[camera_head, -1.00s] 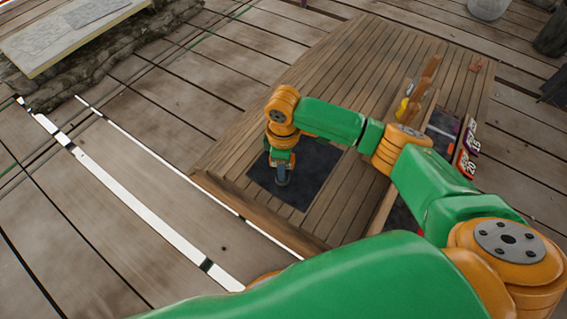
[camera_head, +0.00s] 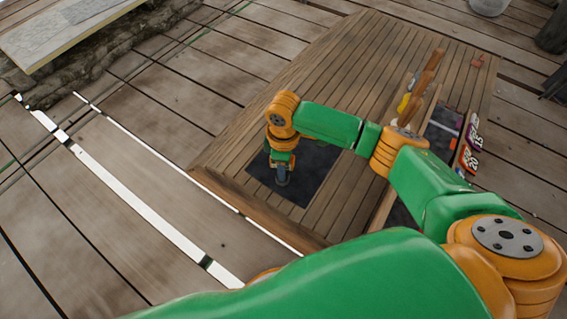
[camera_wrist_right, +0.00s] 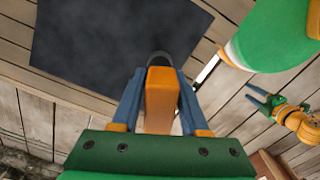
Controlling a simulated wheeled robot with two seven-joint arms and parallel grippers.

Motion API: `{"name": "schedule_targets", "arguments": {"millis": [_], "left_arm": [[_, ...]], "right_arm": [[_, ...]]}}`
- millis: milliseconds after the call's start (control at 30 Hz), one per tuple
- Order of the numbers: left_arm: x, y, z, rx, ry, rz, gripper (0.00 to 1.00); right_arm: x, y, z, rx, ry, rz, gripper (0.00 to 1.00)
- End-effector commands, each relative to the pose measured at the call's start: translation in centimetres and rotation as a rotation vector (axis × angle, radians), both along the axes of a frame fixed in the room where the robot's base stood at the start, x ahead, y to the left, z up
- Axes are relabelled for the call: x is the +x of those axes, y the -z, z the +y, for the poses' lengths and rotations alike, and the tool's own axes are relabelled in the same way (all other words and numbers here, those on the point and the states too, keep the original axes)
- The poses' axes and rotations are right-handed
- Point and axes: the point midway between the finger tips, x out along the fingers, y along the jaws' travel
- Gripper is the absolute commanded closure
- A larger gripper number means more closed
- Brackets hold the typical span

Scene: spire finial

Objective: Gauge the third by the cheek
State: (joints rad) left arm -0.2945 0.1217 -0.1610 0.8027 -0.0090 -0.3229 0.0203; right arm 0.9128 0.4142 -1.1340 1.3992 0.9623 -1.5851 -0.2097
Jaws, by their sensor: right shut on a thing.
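My right gripper (camera_head: 283,172) points down over a dark square mat (camera_head: 318,165) on the wooden platform. In the right wrist view its blue fingers (camera_wrist_right: 160,80) close around an orange-brown block (camera_wrist_right: 162,98) with a dark rounded end (camera_wrist_right: 160,57). In the head view a dark grey rounded end (camera_head: 282,180) shows under the gripper; I cannot tell whether it touches the mat. Upright wooden pieces (camera_head: 432,60) and a yellow thing (camera_head: 403,104) stand farther right, partly hidden by my arm. My left gripper (camera_wrist_right: 257,96) shows small in the right wrist view, fingers apart and empty.
The slatted platform (camera_head: 350,75) has free room behind the mat. Number tags (camera_head: 470,148) stand at its right beside another dark panel (camera_head: 442,128). A small reddish thing (camera_head: 478,62) lies at the back right. A pale slab (camera_head: 65,30) is at the far left.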

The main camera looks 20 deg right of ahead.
Motion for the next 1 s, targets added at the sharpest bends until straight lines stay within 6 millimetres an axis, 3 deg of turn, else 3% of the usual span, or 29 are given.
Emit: {"name": "schedule_targets", "arguments": {"millis": [1000], "left_arm": [[0.01, -0.5, -0.01, 0.0, 0.0, 0.0, 0.5]], "right_arm": [[0.0, 0.27, 0.02, 0.0, -0.001, 0.0, 1.0]]}}
